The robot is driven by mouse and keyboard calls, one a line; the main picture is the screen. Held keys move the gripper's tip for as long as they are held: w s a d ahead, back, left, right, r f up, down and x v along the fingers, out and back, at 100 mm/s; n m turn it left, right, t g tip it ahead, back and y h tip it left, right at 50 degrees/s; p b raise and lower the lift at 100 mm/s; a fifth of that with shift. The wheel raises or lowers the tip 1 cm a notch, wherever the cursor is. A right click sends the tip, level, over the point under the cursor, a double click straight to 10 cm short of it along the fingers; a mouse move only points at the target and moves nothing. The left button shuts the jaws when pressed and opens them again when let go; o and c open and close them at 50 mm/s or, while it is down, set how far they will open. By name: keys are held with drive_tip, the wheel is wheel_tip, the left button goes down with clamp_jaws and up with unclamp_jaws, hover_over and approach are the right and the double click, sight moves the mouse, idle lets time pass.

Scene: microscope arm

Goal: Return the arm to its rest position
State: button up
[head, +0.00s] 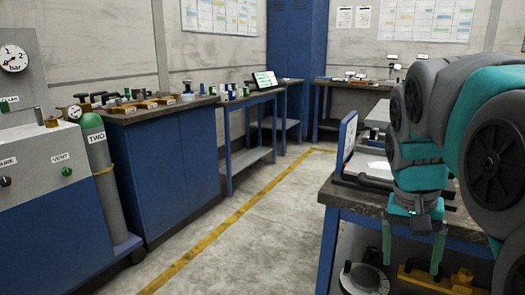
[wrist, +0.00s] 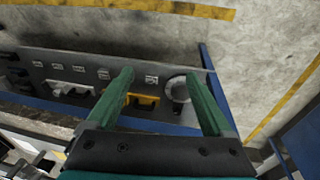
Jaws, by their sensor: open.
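My arm, teal and grey, comes in from the right side of the head view and bends down at the wrist. My gripper (head: 412,256) points downward in front of the right-hand workbench (head: 345,200), and its two green fingers are apart with nothing between them. In the wrist view my gripper (wrist: 158,80) is also open and empty, above a lower shelf (wrist: 225,92) with labelled items.
On the shelf are a round grey item (head: 364,278) and a yellow item (head: 425,279). A blue-edged panel (head: 347,139) stands on the bench beside my arm. The floor aisle (head: 250,225) is clear.

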drive_tip(key=s+a+f+n+g+y, duration=0.1)
drive_tip(key=s+a+f+n, duration=0.2)
drive_tip(key=s+a+f, duration=0.3)
drive_tip(key=s+a+f+n+g+y, duration=0.1)
drive_tip(key=s+a+f+n, duration=0.2)
drive_tip(key=s+a+f, duration=0.3)
drive_tip(key=s+f, duration=0.4)
drive_tip(key=s, duration=0.2)
drive_tip(key=shift+s+f, duration=0.3)
